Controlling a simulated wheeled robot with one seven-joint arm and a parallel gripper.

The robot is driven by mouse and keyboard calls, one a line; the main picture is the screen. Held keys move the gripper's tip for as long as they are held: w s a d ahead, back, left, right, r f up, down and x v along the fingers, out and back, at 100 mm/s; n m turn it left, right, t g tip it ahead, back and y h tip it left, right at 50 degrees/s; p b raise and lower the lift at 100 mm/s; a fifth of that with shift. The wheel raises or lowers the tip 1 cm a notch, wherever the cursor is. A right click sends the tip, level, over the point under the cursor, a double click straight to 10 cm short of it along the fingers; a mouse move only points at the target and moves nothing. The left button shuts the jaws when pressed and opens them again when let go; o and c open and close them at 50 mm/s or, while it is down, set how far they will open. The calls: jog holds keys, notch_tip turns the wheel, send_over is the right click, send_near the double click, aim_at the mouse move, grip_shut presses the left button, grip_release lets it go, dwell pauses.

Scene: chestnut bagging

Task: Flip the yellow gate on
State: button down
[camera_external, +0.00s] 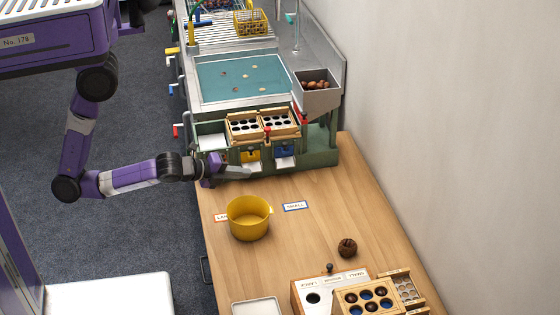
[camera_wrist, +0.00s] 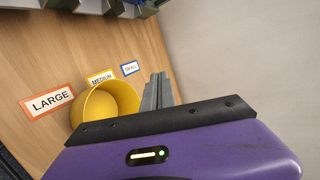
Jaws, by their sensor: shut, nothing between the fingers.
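The yellow gate (camera_external: 250,155) is a small yellow part on the front of the green sorting machine, below the left wooden tray, with a dark knob on it. A blue gate (camera_external: 284,151) sits to its right. My gripper (camera_external: 246,173) is shut and empty, reaching in from the left just in front of and below the yellow gate. I cannot tell whether it touches the gate. In the wrist view my gripper's grey fingers (camera_wrist: 157,90) are together, and the yellow gate cannot be made out there.
A yellow pot (camera_external: 248,219) stands on the wooden table (camera_external: 300,240) in front of the machine, near size labels. A brown ball (camera_external: 347,248) and a wooden sorting box (camera_external: 330,283) stand nearer the camera. A grey hopper (camera_external: 316,99) holds chestnuts. The wall is at right.

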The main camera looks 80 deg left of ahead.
jog(key=s+a+f+m+g+y, duration=0.3)
jog(key=s+a+m+g+y, duration=0.1)
jog(key=a+m, duration=0.3)
jog(key=shift+s+a+m+g+y, duration=0.3)
jog(key=shift+m+g+y, duration=0.25)
jog(key=shift+m, duration=0.55)
